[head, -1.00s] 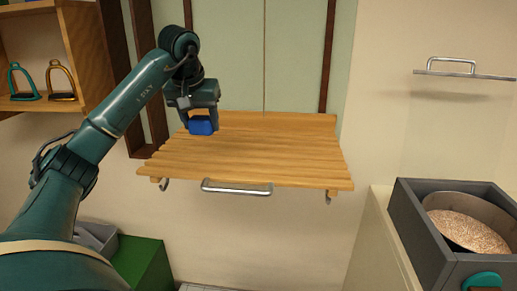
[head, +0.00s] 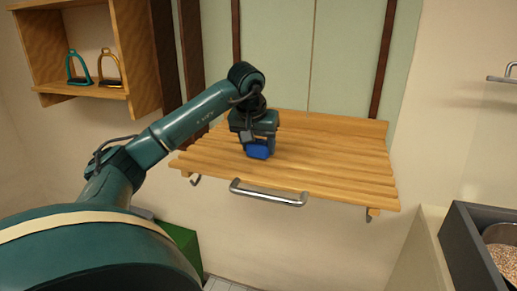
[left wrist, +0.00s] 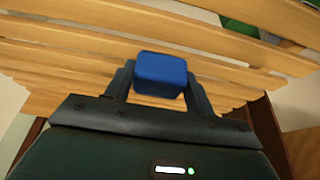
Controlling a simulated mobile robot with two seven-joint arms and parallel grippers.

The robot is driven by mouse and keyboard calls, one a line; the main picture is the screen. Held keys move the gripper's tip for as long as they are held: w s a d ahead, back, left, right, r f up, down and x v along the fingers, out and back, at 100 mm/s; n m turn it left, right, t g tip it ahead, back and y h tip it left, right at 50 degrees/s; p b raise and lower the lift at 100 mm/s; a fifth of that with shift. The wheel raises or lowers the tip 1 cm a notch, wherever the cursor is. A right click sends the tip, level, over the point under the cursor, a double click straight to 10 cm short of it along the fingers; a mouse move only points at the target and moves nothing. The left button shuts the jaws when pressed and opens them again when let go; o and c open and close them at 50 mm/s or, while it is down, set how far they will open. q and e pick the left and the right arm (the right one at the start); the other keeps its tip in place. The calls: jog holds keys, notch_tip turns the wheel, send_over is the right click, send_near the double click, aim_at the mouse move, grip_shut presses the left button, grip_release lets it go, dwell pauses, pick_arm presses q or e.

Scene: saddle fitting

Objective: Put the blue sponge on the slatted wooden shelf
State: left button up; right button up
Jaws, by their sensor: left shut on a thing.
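The blue sponge (head: 259,149) is held between the fingers of my left gripper (head: 257,145). It also shows in the left wrist view (left wrist: 161,74), with a finger on each side of it. The slatted wooden shelf (head: 335,160) is on the wall in the middle of the head view, and its top is otherwise bare. The sponge is over the left part of the shelf; I cannot tell whether it touches the slats. My right gripper is not in view.
A metal bar handle (head: 268,193) and hooks run along the shelf's front. A wooden wall cubby (head: 85,92) with a teal stirrup (head: 77,68) and a brass stirrup (head: 108,69) is at upper left. A grey box (head: 470,245) with a grain-filled pan stands at right.

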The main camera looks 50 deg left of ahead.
pick_arm(q)
jog(key=shift+f, duration=0.5)
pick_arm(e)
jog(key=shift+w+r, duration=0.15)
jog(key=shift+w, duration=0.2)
pick_arm(q)
jog(key=o, duration=0.9)
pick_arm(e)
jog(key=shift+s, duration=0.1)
pick_arm(q)
jog(key=shift+r, duration=0.3)
jog(key=p+v, duration=0.1)
jog(key=v, duration=1)
jog(key=shift+s+r, duration=0.2)
jog(key=shift+r, duration=0.05)
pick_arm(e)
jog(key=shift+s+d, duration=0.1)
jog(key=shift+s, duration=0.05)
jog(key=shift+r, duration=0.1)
